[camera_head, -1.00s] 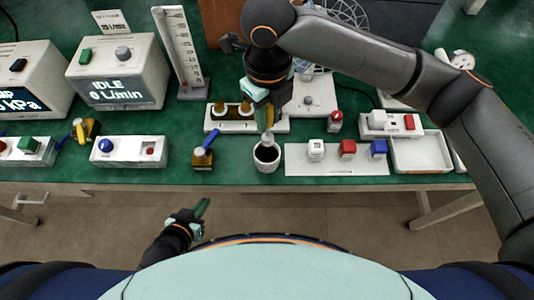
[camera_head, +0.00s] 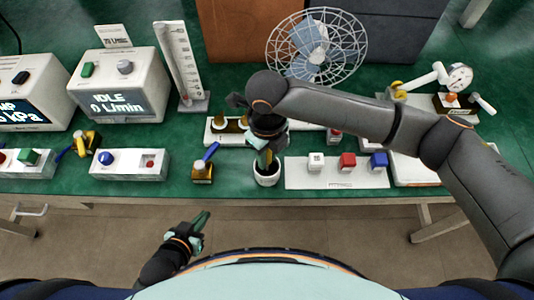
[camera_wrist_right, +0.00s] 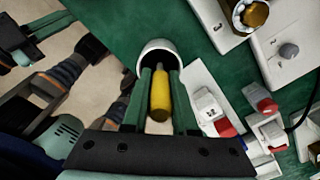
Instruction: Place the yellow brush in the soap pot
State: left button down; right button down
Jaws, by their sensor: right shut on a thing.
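My right gripper (camera_head: 263,158) points down over the white soap pot (camera_head: 267,181), with its fingertips at the pot's mouth. The right wrist view shows the yellow brush (camera_wrist_right: 160,97) between the two green fingers, which are shut on its handle. The brush's far end reaches into the mouth of the pot (camera_wrist_right: 160,46); its bristle end is hidden, and I cannot tell how deep it sits. My left gripper (camera_head: 197,226) hangs in front of the table's edge, apart from everything; its finger gap is unclear.
A small gold block with a blue lever (camera_head: 203,172) stands left of the pot. A white panel (camera_head: 334,178) with white, red and blue caps lies right of it. Behind are a two-post white base (camera_head: 219,137) and a wire fan (camera_head: 316,42). The table's front edge is close.

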jog(key=shift+f, duration=0.1)
jog(key=c, duration=0.7)
grip_release()
notch_tip(320, 180, up, 12)
jog(key=shift+r, duration=0.15)
